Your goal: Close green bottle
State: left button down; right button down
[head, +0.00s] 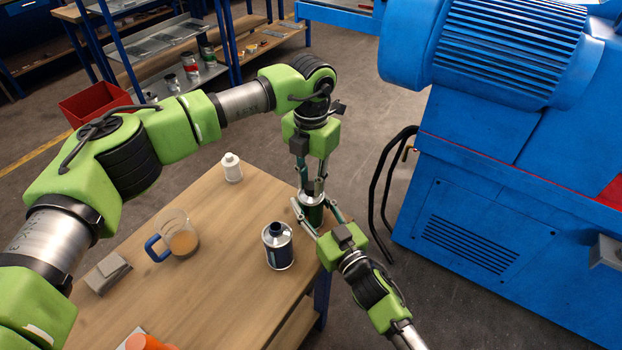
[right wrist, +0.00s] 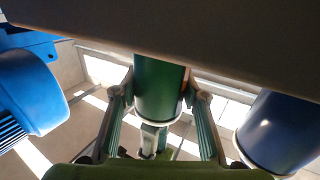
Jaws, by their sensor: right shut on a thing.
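The green bottle (head: 313,213) is near the right edge of the wooden table, largely hidden by my grippers in the head view. Its dark green body (right wrist: 160,90) shows large in the right wrist view, between the fingers of my right gripper (right wrist: 160,115). In the head view my right gripper (head: 318,216) comes in from the lower right and is shut around the bottle's side. My left gripper (head: 312,188) points straight down at the bottle's silvery top. Its fingers are near that top; whether they are shut on a cap is not clear.
On the wooden table (head: 215,285) stand a dark blue bottle (head: 278,248), a white bottle (head: 232,168) and a glass mug (head: 180,236) with a blue handle. A grey object (head: 107,272) and an orange item (head: 148,342) lie left. A blue machine (head: 500,190) stands at right.

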pick_arm(q)
jog(key=c, duration=1.8)
grip_release()
jog(key=shift+o, duration=0.2)
jog(key=shift+r, duration=0.1)
notch_tip(320, 180, up, 12)
pick_arm(e)
jog(key=c, duration=1.2)
grip_release()
jog(key=shift+o, duration=0.2)
